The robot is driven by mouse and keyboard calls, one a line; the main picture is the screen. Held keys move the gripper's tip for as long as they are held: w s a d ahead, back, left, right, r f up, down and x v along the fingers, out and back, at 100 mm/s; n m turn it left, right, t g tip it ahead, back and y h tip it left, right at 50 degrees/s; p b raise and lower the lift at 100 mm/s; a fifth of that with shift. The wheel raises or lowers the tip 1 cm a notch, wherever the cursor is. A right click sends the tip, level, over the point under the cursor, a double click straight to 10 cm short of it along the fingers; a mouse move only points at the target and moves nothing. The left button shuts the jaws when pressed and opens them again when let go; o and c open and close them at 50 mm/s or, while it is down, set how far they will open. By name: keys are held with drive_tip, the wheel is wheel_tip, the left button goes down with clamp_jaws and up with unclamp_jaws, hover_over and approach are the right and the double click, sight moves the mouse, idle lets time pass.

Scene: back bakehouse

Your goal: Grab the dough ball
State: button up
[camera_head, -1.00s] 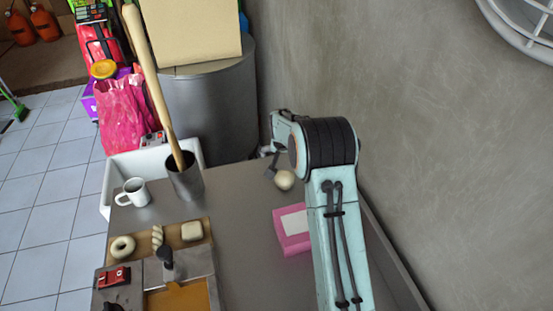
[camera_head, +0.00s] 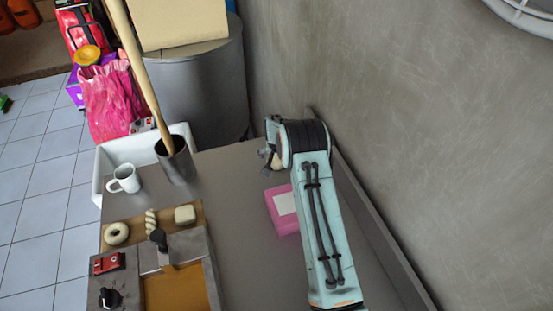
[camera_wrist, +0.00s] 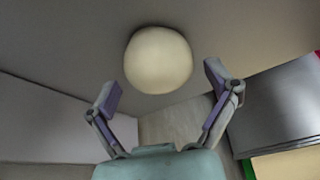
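The dough ball is a smooth, pale cream ball (camera_wrist: 158,58) on the grey worktop. In the wrist view it sits at the upper middle, just beyond my open fingertips and roughly centred between them. My gripper (camera_wrist: 161,87) is open and empty, with one finger to each side below the ball and neither seen touching it. In the head view my gripper (camera_head: 268,158) is at the far right part of the worktop. The dough ball (camera_head: 277,160) is mostly hidden there behind my gripper and wrist.
A pink box (camera_head: 272,204) with a white label lies near my arm. To the left stand a metal pot (camera_head: 178,166) with a long wooden stick, a white mug (camera_head: 124,178) and a board with shaped dough pieces. A wall (camera_head: 400,150) runs along the right.

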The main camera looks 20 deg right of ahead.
drive_tip(key=c, duration=0.7)
